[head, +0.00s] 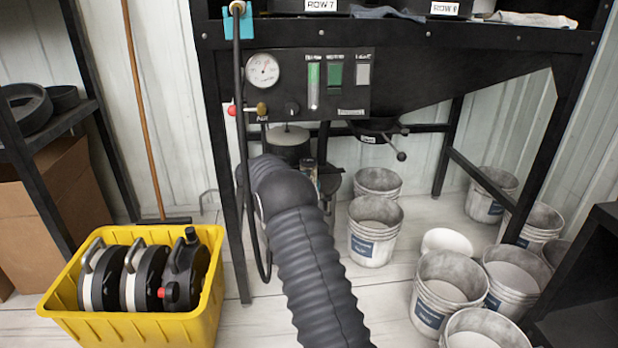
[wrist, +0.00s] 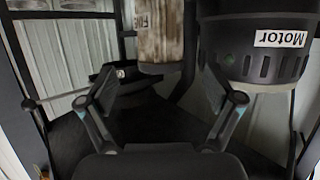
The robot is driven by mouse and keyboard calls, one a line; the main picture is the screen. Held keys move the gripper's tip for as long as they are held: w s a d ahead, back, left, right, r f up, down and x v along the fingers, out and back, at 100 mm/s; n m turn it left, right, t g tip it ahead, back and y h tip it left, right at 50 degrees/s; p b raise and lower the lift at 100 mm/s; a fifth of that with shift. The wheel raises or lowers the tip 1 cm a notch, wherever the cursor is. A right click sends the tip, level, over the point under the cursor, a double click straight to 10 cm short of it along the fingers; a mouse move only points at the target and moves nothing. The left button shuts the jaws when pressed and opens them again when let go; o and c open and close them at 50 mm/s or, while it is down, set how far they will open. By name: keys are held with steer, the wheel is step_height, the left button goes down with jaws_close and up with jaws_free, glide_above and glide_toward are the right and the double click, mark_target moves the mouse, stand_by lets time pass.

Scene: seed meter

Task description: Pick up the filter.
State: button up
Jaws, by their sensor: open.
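The filter (wrist: 161,38) is a stained brown and pale cylinder with a partly cut-off label, at the top middle of the wrist view. Its upper part in the picture runs out of frame. My gripper (wrist: 160,82) is open, with one finger on each side below the filter's near end. The fingers look apart from it, and nothing is held. In the head view my ribbed dark arm sleeve hides most of the gripper, and I cannot make out the filter surely there.
A black motor housing (wrist: 263,45) with a "Motor" label stands close right of the filter. The machine's frame leg (head: 222,170) and a hanging black hose (head: 243,150) are near my arm. Buckets (head: 375,228) crowd the right floor; a yellow crate (head: 135,325) stands left.

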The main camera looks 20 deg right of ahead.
steer(key=x, duration=0.7)
steer(key=shift+w+d+f+p, duration=0.1)
steer(key=shift+w+d+p, duration=0.05)
steer(key=shift+d+p, duration=0.15)
steer(key=shift+a, duration=0.1)
steer(key=c, duration=1.3)
